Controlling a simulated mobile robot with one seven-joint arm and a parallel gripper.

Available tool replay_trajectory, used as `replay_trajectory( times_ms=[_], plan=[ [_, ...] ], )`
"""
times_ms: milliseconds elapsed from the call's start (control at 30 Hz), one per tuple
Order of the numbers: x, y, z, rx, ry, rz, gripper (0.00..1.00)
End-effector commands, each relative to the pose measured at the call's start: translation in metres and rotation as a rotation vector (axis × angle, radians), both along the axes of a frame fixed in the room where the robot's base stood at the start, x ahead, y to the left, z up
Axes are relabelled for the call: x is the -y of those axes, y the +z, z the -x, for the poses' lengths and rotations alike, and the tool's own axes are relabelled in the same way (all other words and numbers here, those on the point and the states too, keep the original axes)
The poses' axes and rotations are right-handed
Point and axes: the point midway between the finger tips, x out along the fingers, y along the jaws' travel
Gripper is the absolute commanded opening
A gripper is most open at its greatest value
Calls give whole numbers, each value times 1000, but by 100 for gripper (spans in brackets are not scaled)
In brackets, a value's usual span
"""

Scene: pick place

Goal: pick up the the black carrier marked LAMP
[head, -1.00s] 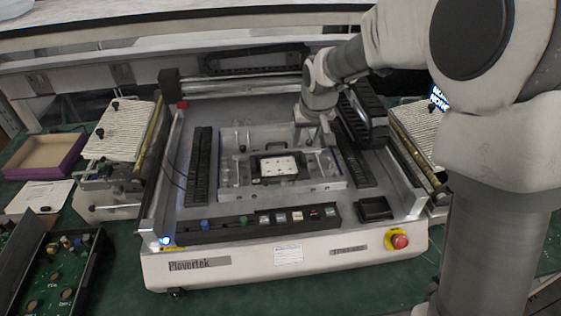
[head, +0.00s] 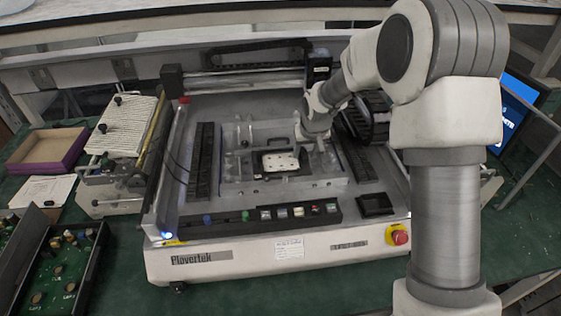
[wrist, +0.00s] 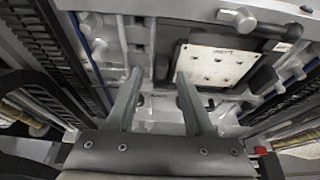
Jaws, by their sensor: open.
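A black carrier (head: 257,164) with a pale, hole-dotted plate on it sits in the clear-walled bay in the middle of the machine. In the wrist view the carrier (wrist: 265,77) is right of centre, with its pale plate facing up. No LAMP marking is legible on it. My gripper (wrist: 158,76) is open and empty.
The bay's clear walls (head: 333,178) stand close around the carrier. Black slotted strips (head: 201,160) flank it. A small black tray (head: 375,203) and a red button (head: 399,236) are at the machine's front right. A black tray of parts (head: 85,270) lies at lower left.

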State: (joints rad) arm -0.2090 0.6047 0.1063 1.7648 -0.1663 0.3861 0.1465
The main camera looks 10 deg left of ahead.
Motion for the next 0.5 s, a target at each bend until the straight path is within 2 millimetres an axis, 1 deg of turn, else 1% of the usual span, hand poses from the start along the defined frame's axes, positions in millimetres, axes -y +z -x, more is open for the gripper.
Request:
replay_trajectory(
  times_ms=[100, 133, 267, 300, 367, 400, 433, 500],
  plan=[
    [0, 0, 0, 0, 0, 0, 52],
    [0, 0, 0, 0, 0, 0, 51],
    [0, 0, 0, 0, 0, 0, 27],
    [0, 0, 0, 0, 0, 0, 20],
    [0, 0, 0, 0, 0, 0, 9],
    [0, 0, 0, 0, 0, 0, 2],
    [0, 0, 0, 0, 0, 0, 0],
    [0, 0, 0, 0, 0, 0, 0]
  ],
)
